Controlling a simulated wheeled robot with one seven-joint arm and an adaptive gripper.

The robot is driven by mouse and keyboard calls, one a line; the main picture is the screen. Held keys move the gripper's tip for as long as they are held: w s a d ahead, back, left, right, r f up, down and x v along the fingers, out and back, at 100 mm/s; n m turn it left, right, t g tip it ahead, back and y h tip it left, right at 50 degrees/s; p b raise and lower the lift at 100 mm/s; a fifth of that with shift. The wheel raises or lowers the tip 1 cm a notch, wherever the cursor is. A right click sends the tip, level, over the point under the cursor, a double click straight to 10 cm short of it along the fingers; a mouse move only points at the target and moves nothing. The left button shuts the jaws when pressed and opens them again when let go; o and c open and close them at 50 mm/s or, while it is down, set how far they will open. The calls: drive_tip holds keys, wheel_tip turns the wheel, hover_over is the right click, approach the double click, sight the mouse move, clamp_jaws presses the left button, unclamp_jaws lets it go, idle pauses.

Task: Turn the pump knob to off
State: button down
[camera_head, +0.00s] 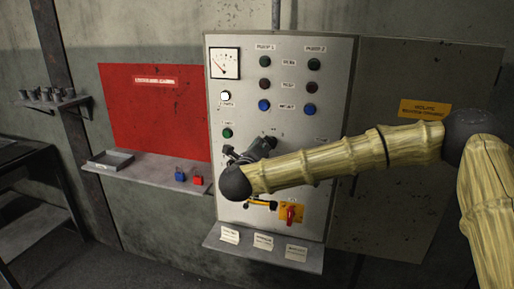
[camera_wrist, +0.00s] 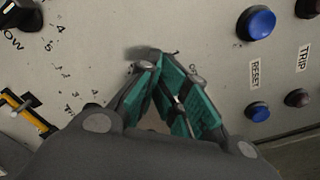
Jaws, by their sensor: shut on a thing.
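My gripper (camera_head: 266,146) is at the middle of the grey control panel (camera_head: 233,55), below the rows of lamps and buttons. In the wrist view its teal-padded fingers (camera_wrist: 165,66) come together at the panel face. They are shut on a small dark knob (camera_wrist: 142,51), taken to be the pump knob. The knob is mostly hidden by the fingers, and its pointer and setting cannot be read. In the head view my gripper and arm cover the knob.
A black dial (camera_wrist: 20,14) with a number scale and a yellow-black handle (camera_wrist: 25,112) lie left in the wrist view. Blue buttons (camera_wrist: 256,23) are at right. A red switch (camera_head: 291,214) sits low on the panel, above a ledge with cards (camera_head: 263,241).

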drive_tip(key=shift+w+d+r+m+h+b, duration=0.1)
drive_tip(key=shift+d+r+m+h+b, duration=0.25)
drive_tip(key=shift+b, duration=0.3)
drive_tip(key=s+a+f+b, duration=0.1)
drive_tip(key=s+a+b, duration=0.2)
drive_tip(key=s, duration=0.5)
drive_tip(key=shift+a+f, duration=0.4)
drive_tip(key=shift+a, duration=0.2)
idle(0.6)
